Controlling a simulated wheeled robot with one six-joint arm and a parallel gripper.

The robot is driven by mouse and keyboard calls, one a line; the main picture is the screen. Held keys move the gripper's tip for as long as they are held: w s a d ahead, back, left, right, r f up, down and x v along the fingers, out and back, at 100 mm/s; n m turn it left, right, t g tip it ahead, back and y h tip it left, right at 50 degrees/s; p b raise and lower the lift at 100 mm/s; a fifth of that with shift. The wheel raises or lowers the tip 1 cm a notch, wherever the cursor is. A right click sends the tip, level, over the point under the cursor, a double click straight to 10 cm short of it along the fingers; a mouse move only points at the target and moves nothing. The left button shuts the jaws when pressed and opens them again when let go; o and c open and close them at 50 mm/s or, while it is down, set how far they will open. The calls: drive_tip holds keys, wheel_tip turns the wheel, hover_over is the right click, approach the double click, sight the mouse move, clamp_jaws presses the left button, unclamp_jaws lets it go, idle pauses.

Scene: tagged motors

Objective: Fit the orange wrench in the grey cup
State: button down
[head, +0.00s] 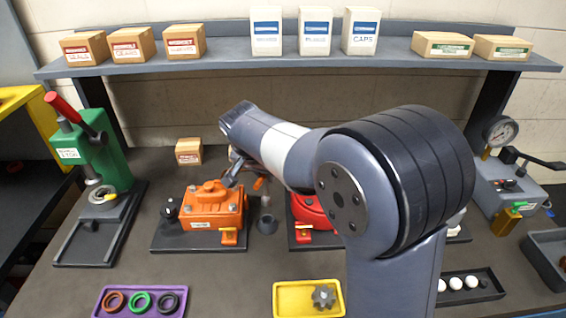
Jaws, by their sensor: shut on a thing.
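My gripper (235,172) hangs below the wrist of my arm, behind the orange motor and partly hidden by my arm. It is shut on the orange wrench (259,184), of which only a small orange part shows beside the fingers. The rest of the wrench is hidden or too small to make out. The small grey cup (266,224) stands on the bench between the orange motor and the red motor. In the picture the wrench is above the cup; I cannot tell whether they touch.
The orange motor (213,209) is left of the cup, the red motor (311,212) right, partly behind my arm. A green press (97,150) stands left, a gauge unit (507,180) right. Purple (102,308) and yellow (281,310) trays lie in front. A shelf (220,62) holds several boxes.

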sight(265, 199)
drive_tip(key=shift+s+f, duration=0.3)
drive_tip(key=shift+f+b, duration=1.6)
drive_tip(key=shift+f, duration=0.55)
drive_tip(key=shift+f, duration=0.2)
drive_tip(key=shift+f+b, duration=0.35)
drive_tip(key=shift+b, duration=0.1)
drive_tip(key=shift+f+b, duration=1.25)
drive_tip(key=shift+f, duration=0.15)
drive_tip(key=c, duration=1.3)
unclamp_jaws()
drive_tip(key=shift+r, duration=0.1)
drive_tip(key=shift+r+p, duration=2.1)
drive_tip(key=shift+r, duration=0.9)
